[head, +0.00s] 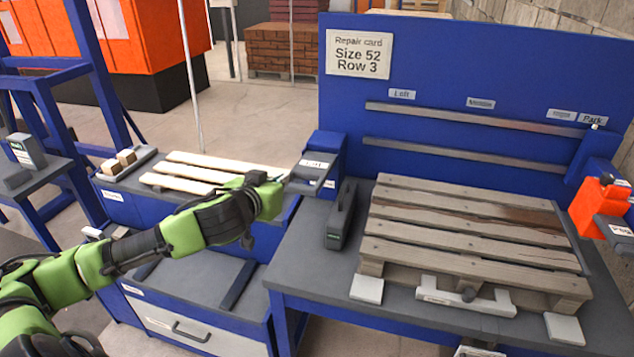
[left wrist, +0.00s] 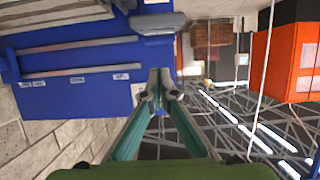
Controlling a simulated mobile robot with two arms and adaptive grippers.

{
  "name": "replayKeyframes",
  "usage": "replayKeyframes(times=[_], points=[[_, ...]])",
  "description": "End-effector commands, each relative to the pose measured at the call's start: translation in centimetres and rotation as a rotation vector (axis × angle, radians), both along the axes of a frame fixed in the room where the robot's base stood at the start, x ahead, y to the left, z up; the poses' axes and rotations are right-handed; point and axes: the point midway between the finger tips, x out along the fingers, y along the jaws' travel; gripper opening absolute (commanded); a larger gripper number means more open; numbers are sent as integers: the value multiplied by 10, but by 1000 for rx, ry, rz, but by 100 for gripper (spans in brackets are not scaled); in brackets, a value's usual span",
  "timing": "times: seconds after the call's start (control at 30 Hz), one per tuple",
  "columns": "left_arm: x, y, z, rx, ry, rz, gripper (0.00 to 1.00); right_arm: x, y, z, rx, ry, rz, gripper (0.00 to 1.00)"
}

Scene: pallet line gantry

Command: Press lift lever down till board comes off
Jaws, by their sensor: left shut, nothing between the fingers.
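A wooden pallet (head: 470,235) of grey planks lies on the dark-topped blue bench (head: 330,285). One plank, the second from the back, has a darker reddish-brown stretch (head: 525,215). A pale bracket with a dark knob (head: 466,296) sits at the pallet's front edge. An orange piece with a grey labelled end (head: 603,203) is at the bench's right side, below a "Park" label. I cannot tell which part is the lift lever. My left gripper (head: 284,178) is left of the pallet, apart from it; its fingers are shut and empty in the left wrist view (left wrist: 158,88). My right gripper is out of view.
A blue back panel (head: 470,70) with rails and a "Size 52, Row 3" card stands behind the pallet. A dark handled block (head: 341,217) stands left of the pallet. A blue box with a labelled front (head: 324,150) is close to my left gripper. Pale loose boards (head: 195,175) lie further left.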

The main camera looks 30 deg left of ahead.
Motion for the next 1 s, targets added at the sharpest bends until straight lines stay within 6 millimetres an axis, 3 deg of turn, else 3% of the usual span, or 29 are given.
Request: replayKeyframes(times=[0.53, 1.0], points=[[4, -1, 6, -4, -9, -1, 0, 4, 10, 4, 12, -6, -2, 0], [68, 14, -15, -2, -9, -1, 0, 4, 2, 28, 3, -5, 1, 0]])
